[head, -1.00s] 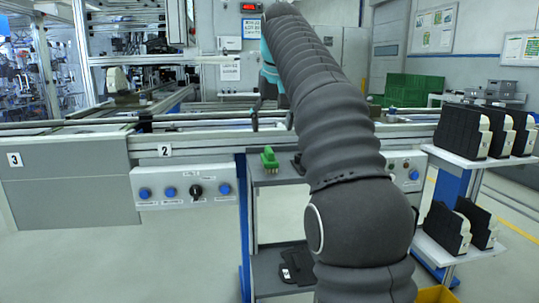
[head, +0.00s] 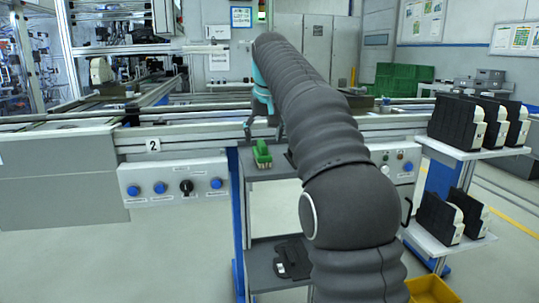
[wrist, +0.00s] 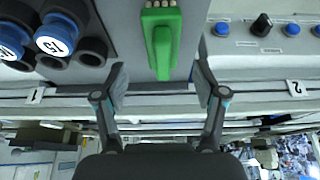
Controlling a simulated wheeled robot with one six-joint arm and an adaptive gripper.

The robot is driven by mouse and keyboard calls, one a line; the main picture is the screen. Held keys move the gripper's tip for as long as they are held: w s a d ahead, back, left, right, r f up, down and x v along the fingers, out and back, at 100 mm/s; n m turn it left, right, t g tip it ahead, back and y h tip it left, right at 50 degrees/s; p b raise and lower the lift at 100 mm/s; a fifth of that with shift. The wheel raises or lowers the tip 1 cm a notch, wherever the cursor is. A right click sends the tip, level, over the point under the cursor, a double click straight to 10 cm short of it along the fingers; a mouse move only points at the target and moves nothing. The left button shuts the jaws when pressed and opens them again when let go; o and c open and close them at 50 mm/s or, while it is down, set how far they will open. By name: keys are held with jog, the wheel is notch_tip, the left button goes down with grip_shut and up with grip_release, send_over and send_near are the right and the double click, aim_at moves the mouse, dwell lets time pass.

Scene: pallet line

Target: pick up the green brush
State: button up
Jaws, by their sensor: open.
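The green brush (head: 262,153) lies on the grey upper shelf (head: 262,172) of a stand in the head view. It also shows in the wrist view (wrist: 161,38), at the top centre, with a pale end towards the top edge. My gripper (wrist: 161,82) is open and empty, its two fingers apart on either side of the line of the brush. The brush lies beyond the fingertips, not between them. In the head view, my gripper (head: 265,130) is just behind and above the brush, and my arm hides part of the shelf.
Blue-capped cylinders (wrist: 60,35) stand beside the brush in the wrist view. A panel with blue buttons (head: 175,188) is left of the stand. Black cases (head: 470,122) fill a rack at right. A yellow bin (head: 433,290) is on the floor. A conveyor rail runs behind.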

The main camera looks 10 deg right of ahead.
aim_at(262, 143)
jog(key=shift+a+x, duration=0.2)
jog(key=shift+x, duration=2.7)
jog(key=c, duration=1.3)
